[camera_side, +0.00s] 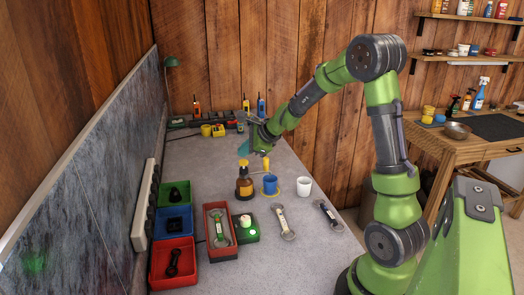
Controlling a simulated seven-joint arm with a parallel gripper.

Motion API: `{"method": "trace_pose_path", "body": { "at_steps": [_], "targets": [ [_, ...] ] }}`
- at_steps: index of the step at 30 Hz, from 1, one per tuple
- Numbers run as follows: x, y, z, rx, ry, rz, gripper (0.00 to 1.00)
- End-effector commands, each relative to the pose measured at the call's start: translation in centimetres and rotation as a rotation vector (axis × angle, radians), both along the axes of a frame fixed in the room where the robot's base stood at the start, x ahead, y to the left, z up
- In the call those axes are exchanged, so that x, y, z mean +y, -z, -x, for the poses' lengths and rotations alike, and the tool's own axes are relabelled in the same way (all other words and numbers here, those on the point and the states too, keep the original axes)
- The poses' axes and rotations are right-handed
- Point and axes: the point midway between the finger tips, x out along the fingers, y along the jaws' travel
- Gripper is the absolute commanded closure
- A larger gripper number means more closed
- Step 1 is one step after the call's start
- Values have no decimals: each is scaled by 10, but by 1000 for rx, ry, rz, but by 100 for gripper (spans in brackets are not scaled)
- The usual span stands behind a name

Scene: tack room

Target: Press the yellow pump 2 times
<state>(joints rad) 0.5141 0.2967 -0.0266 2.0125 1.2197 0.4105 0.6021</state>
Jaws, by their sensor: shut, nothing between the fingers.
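The yellow pump (266,163) stands upright in the middle of the bench, just behind a blue cup and to the right of an amber bottle (244,188). Its lower part is hidden by the blue cup (270,186). My gripper (262,150) is small in the view, shut and empty, and points down close above the pump's top. I cannot tell whether it touches the pump.
A white cup (304,186) stands to the right. Coloured bottles (261,107) stand at the back.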

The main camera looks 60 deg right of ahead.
Motion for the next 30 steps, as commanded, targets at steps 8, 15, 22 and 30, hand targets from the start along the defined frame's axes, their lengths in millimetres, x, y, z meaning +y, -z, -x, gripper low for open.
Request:
{"method": "trace_pose_path", "body": {
  "at_steps": [8, 15, 22, 30],
  "targets": [
    [0, 0, 0, 0, 0, 0, 100],
    [0, 1, 0, 0, 0, 0, 100],
    [0, 9, 0, 1, 1, -2, 100],
    [0, 9, 0, 0, 0, 0, 100]
  ]
}}
